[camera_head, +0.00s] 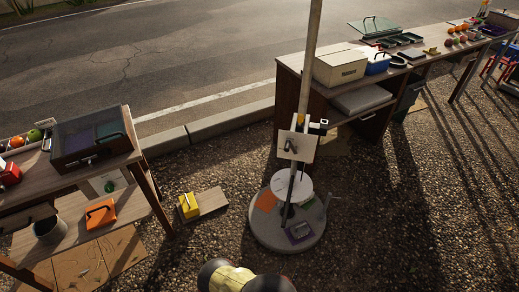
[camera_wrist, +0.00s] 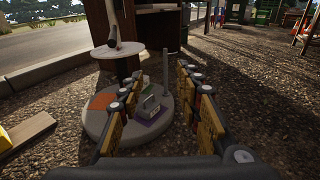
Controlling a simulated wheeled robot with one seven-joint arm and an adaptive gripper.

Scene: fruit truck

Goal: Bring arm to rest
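My gripper (camera_wrist: 160,105) is open in the wrist view. Its two yellow-and-black fingers stand wide apart with nothing held between them. Beyond and below the fingers lies a round grey stand base (camera_wrist: 92,126), which also shows in the head view (camera_head: 265,240). A black-and-yellow part of my arm (camera_head: 236,279) shows at the bottom edge of the head view. The gripper's fingers cannot be made out in that view.
A pole (camera_head: 309,60) rises from the base, with a white round shelf (camera_head: 292,187) on it. An orange flat piece (camera_head: 264,199) and a purple item (camera_head: 299,232) lie on the base. Tables stand left (camera_head: 148,190) and right (camera_head: 290,62). Gravel at right (camera_head: 400,220) is clear.

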